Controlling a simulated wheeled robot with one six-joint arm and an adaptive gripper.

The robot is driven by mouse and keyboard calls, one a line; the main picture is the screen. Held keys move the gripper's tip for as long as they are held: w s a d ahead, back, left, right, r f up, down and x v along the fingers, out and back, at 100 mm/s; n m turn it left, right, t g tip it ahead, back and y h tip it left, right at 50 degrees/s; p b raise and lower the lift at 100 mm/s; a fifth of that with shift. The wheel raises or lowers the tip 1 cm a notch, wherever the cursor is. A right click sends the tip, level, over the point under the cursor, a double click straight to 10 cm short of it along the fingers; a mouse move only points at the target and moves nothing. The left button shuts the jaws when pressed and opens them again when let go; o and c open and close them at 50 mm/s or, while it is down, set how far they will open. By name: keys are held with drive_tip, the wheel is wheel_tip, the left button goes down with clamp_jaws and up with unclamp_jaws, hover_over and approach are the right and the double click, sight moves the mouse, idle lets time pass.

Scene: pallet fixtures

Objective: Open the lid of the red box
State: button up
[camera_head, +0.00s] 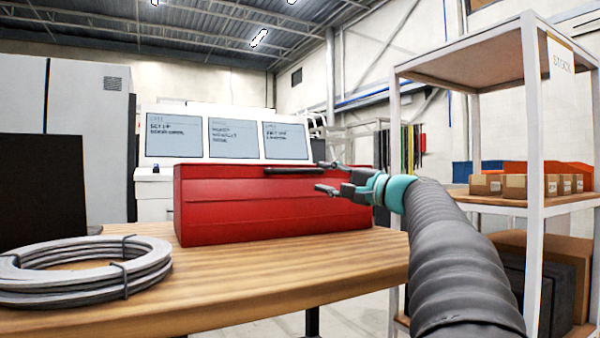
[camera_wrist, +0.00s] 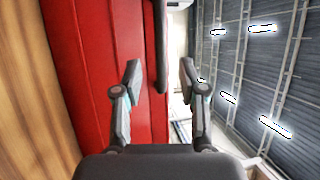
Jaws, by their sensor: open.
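The red box (camera_head: 255,210) stands on the wooden table with its lid down. A dark bar handle (camera_head: 293,171) lies along the upper front edge of the lid. My gripper (camera_head: 322,178) is open in front of the box's right part, near the right end of the handle. In the wrist view the box's red front (camera_wrist: 90,60) fills the left side, and the dark handle (camera_wrist: 160,45) runs down from the top edge. There its end lies between and beyond the open fingertips of my gripper (camera_wrist: 160,68). I cannot tell whether a finger touches the handle.
A coil of grey cable (camera_head: 85,270) lies on the wooden table (camera_head: 250,275), left of the box. A dark panel (camera_head: 42,187) stands at far left. A shelf rack (camera_head: 533,130) with small cartons (camera_head: 515,186) stands at right. Screens (camera_head: 233,138) are behind the box.

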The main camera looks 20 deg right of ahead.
sight(302, 172)
drive_tip(key=p+x, duration=0.1)
drive_tip(key=x, duration=0.7)
drive_tip(key=shift+w, duration=0.15)
drive_tip(key=shift+c, duration=0.2)
clamp_jaws()
